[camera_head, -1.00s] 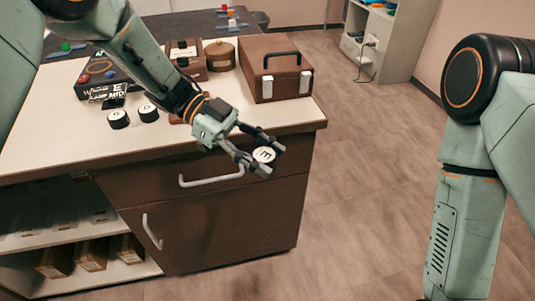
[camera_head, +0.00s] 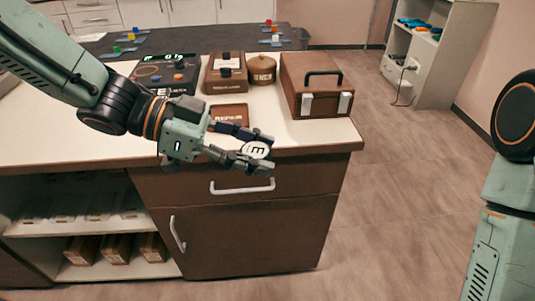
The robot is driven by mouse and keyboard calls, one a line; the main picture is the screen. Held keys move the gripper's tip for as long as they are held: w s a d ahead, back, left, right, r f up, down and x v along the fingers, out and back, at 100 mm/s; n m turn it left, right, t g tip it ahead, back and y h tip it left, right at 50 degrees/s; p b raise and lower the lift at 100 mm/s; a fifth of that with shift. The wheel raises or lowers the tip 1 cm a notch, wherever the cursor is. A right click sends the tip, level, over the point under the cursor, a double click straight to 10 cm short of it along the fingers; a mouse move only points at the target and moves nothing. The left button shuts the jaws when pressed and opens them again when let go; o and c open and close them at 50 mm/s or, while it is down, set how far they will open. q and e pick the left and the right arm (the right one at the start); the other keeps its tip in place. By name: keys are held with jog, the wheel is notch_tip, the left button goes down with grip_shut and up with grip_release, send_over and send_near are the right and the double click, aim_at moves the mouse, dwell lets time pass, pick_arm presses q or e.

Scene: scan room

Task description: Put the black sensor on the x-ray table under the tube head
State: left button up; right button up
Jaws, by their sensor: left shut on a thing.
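My left gripper (camera_head: 242,147) is shut on a small round disc (camera_head: 257,150) with a white lettered top and a dark side. It holds the disc in front of and above the drawer front of a brown counter. I cannot tell whether this disc is the black sensor; no other black sensor is clear in view. No x-ray table or tube head can be made out. My right arm shows at the right edge, but its gripper is out of view.
The counter (camera_head: 300,138) carries a brown case (camera_head: 316,84), a brown box (camera_head: 226,72), a round pot (camera_head: 261,70), a small brown tray (camera_head: 229,113) and a dark device (camera_head: 165,72). A dark table (camera_head: 200,40) stands behind. Open floor (camera_head: 400,190) lies right, before a shelf (camera_head: 432,60).

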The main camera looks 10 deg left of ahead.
pick_arm(q)
jog(key=shift+s+a+r+t, duration=0.2)
jog(key=shift+r+t, duration=0.1)
jog(key=w+a+f+n+t, duration=0.2)
jog(key=w+a+f+n, duration=0.1)
jog(key=w+a+f, duration=0.15)
jog(key=s+a+f+n+t+y, duration=0.1)
jog(key=s+f, duration=0.1)
jog(key=f, duration=0.4)
jog(key=s+a+f+n+t+y, duration=0.1)
jog(key=s+a+f, duration=0.1)
jog(key=f, duration=0.5)
jog(key=shift+a+f+t, duration=0.15)
jog(key=shift+t, duration=0.25)
